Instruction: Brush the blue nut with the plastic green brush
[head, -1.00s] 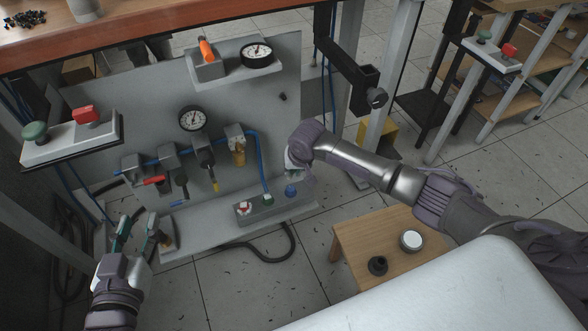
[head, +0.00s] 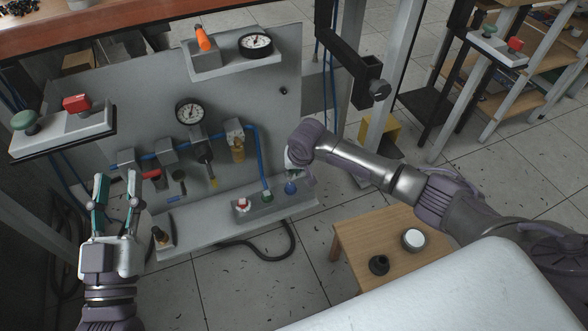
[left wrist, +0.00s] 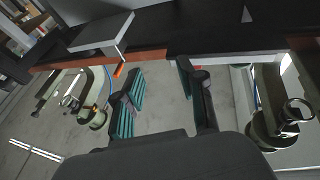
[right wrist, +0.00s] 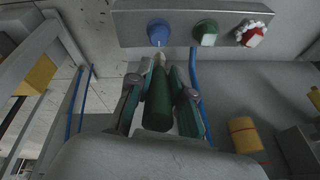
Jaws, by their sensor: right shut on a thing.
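The blue nut (head: 290,188) sits at the right end of the grey block (head: 254,208) low on the panel. It also shows in the right wrist view (right wrist: 158,33), beside a green nut (right wrist: 205,31) and a red-and-white one (right wrist: 250,34). My right gripper (right wrist: 163,70) is shut on the green brush (right wrist: 158,105). The brush's pale tip points at the blue nut and lies just below it; I cannot tell whether they touch. In the head view my right wrist mostly hides the gripper and brush. My left gripper (head: 115,200) is open and empty, left of the panel.
The grey panel (head: 110,125) carries gauges, valves and blue tubing. A switch box (head: 65,133) juts out at the left, above my left gripper. A brush-like item (head: 160,238) stands on the lower ledge. A wooden stool (head: 350,245) holds two round parts.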

